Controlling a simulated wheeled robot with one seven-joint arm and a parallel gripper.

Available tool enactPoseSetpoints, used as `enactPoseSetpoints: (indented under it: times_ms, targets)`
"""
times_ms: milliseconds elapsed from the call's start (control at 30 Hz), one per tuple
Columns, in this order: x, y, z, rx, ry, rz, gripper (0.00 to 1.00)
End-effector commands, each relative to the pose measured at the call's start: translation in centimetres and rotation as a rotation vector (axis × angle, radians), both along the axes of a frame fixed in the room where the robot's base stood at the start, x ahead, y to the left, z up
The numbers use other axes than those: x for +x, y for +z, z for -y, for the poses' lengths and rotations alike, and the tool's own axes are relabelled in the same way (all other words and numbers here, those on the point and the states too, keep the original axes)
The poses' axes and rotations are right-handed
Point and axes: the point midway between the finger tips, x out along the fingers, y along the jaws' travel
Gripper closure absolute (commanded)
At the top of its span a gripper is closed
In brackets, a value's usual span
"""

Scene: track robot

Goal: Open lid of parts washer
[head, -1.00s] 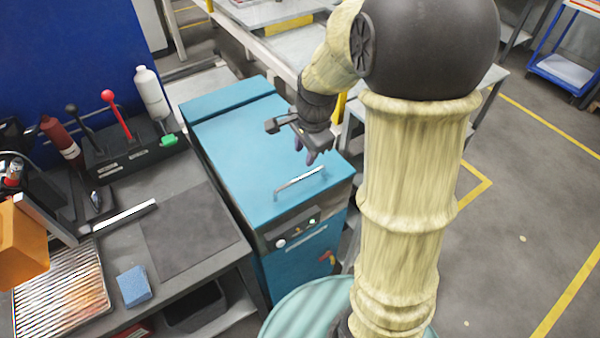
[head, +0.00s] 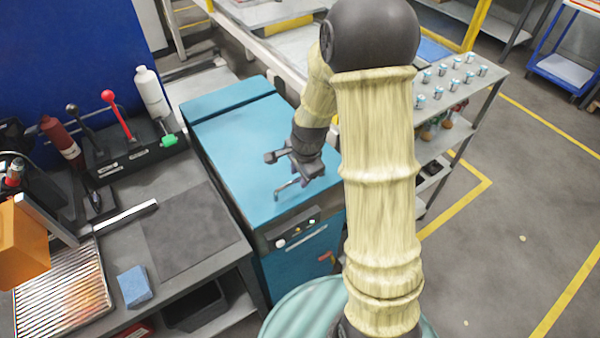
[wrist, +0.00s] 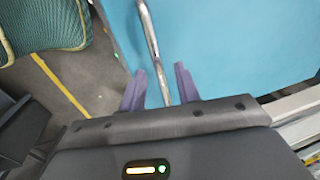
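The parts washer is a blue cabinet with a flat blue lid (head: 235,140) on top, and the lid is closed. A silver bar handle (head: 284,188) stands near the lid's front edge, partly hidden by my gripper in the head view. My gripper (head: 301,178) is over the right end of the handle. In the wrist view, the two purple fingers of my gripper (wrist: 160,85) are apart, and the handle (wrist: 150,35) runs between them. I cannot tell whether either finger touches the bar.
A control panel (head: 297,230) is on the washer's front, below the lid. A grey workbench (head: 190,230) with tools and a blue sponge (head: 134,286) adjoins on the left. A shelf rack (head: 480,95) with small cans stands to the right. A teal round surface is in front.

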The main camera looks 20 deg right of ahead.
Motion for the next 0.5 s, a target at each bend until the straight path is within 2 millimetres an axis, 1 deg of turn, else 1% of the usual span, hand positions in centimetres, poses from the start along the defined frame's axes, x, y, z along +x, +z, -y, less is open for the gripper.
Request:
enactPoseSetpoints:
  times_ms: [33,100,200,500]
  targets:
    - [0.0,0.01,0.0,0.0,0.0,0.0,0.69]
    - [0.0,0.02,0.01,0.0,0.0,0.0,0.83]
    - [0.0,0.02,0.01,0.0,0.0,0.0,1.0]
    - [0.03,0.18,0.03,0.0,0.0,-0.001,1.0]
